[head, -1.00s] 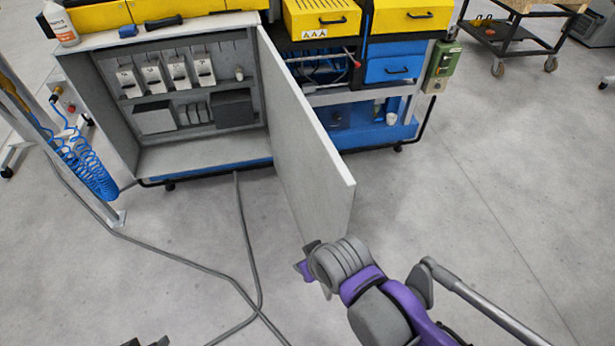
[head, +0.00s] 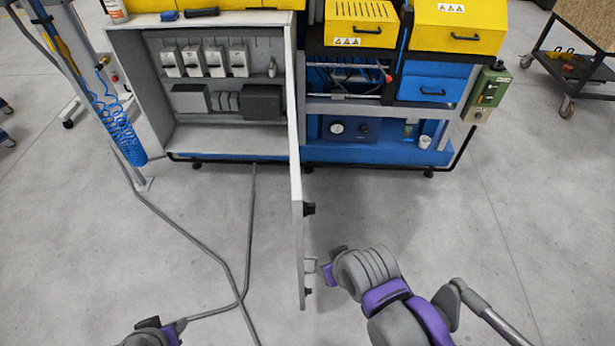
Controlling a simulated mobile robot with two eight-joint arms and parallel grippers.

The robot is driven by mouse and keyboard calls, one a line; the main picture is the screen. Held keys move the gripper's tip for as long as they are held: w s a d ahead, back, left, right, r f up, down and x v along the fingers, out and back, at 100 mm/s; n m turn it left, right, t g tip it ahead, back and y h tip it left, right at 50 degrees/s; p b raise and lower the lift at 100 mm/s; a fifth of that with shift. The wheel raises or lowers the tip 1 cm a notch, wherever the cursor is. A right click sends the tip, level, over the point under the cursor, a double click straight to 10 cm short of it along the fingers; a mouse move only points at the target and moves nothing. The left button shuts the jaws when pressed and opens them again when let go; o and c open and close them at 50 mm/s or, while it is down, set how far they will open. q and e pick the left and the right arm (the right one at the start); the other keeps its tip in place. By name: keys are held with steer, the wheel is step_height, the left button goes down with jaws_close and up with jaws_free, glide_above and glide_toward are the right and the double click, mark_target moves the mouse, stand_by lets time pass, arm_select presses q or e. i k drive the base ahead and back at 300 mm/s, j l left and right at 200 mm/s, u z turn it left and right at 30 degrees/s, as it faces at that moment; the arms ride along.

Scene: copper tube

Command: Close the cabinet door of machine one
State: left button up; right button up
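The grey cabinet (head: 155,95) of the machine stands open at the centre left. Its door (head: 297,225) is swung out towards me and shows almost edge-on. Small dark fittings (head: 309,208) and a pale bracket stick out from the door's right side near its free edge. My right gripper (head: 327,273), with purple and grey parts, is at the right side of the door near that bracket. I cannot tell whether it touches, or how open its fingers are. My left gripper (head: 172,332) is at the bottom left, apart from the door, partly cut off, its opening unclear.
Switchgear (head: 205,62) fills the cabinet. Yellow and blue drawers (head: 425,90) are right of it. A grey cable (head: 195,238) runs over the floor left of the door. A post with blue coiled hose (head: 122,130) stands left.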

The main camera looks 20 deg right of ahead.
mark_target(296, 183)
steer(key=l, duration=0.6)
steer(key=k+l+u, duration=0.1)
steer(key=l, duration=0.45)
steer(key=k+l, duration=0.1)
steer(key=l, duration=0.5)
steer(key=i+l+z, duration=0.2)
